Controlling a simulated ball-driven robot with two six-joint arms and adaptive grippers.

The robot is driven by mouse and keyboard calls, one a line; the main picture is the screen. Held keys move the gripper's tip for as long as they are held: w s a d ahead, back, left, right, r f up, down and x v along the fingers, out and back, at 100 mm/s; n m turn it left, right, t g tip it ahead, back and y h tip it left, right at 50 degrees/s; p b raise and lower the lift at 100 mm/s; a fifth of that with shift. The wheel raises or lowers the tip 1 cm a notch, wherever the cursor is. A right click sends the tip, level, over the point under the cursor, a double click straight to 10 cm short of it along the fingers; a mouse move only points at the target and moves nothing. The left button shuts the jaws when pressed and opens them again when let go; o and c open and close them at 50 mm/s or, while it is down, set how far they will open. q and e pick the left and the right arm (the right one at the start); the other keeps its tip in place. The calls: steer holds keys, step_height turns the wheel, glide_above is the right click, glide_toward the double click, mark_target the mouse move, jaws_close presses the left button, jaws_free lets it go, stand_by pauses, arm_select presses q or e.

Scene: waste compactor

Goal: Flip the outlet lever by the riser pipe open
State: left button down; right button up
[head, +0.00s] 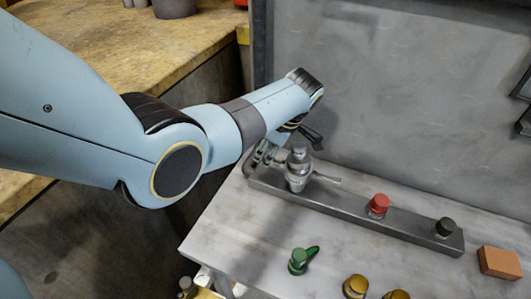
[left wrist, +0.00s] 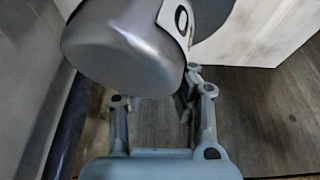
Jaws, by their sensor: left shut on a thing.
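A grey metal valve fitting (head: 298,172) stands upright at the left end of a dark rail, with a short handle (head: 328,179) sticking out to the right. My left gripper (head: 264,153) is at its left side, partly hidden by my wrist. In the left wrist view a large grey rounded body (left wrist: 125,50) with a white patch and a dark mark fills the top, and the gripper fingers (left wrist: 158,95) reach up to its lower edge. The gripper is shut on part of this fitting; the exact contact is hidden. My right gripper is out of view.
The dark rail (head: 345,205) also carries a red knob (head: 378,205) and a black knob (head: 445,228). A green lever knob (head: 300,261), brass knobs (head: 356,286) and an orange block (head: 499,263) are on the pale bench. A grey panel (head: 400,95) rises behind.

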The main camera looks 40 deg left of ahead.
mark_target(282, 162)
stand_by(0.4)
arm_select(q)
steer(key=c, duration=1.2)
jaws_free()
steer(key=v, duration=1.2)
steer(key=shift+w+d, duration=0.15)
